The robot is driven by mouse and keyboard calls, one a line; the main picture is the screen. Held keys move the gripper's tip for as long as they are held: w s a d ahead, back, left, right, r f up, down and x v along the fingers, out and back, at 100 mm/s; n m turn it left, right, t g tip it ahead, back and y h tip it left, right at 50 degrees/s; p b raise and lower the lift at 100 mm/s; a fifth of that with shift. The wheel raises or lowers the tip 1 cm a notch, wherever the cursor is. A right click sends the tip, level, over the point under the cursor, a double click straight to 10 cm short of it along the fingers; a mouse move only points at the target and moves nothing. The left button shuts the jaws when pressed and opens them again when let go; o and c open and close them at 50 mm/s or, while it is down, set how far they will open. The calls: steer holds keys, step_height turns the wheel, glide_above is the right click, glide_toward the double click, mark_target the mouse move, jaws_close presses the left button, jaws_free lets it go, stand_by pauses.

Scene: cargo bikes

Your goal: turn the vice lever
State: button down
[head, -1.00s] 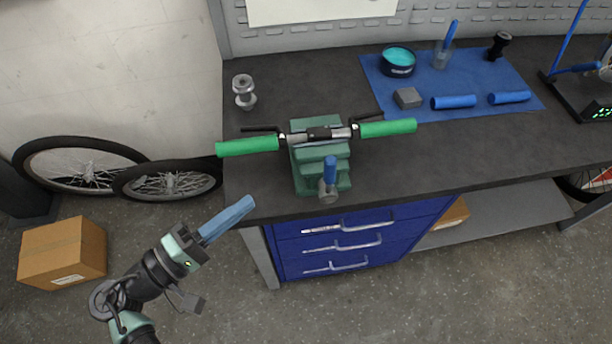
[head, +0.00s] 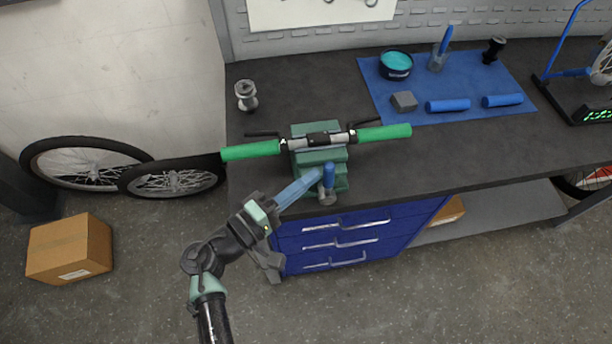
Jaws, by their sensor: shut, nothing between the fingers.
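The green vice (head: 336,181) stands at the front edge of the dark workbench and clamps a handlebar (head: 318,141) with green grips. Its lever (head: 329,175) has a blue handle pointing up from a grey hub at the front of the vice. My gripper (head: 314,177) has long light-blue fingers, shut and empty. It reaches up from the lower left, its tips just left of the lever's blue handle. I cannot tell whether they touch it. The fingers hide part of the vice's left front.
A silver hub part (head: 246,96) stands at the bench's left. A blue mat (head: 447,108) on the right holds a tin (head: 396,65), grips and small parts. Blue drawers (head: 342,238) are below the vice. Wheels and a cardboard box (head: 69,248) are on the left floor.

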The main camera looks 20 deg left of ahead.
steer(key=shift+w+d+r+m+g+y+p, duration=0.15)
steer(key=shift+w+d+r+m+g+p, duration=0.15)
steer(key=shift+p, duration=0.25)
steer(key=shift+w+d+r+m+g+y+p, duration=0.1)
steer(key=shift+d+m+g+y+p, duration=0.1)
steer(key=shift+d+g+p, duration=0.3)
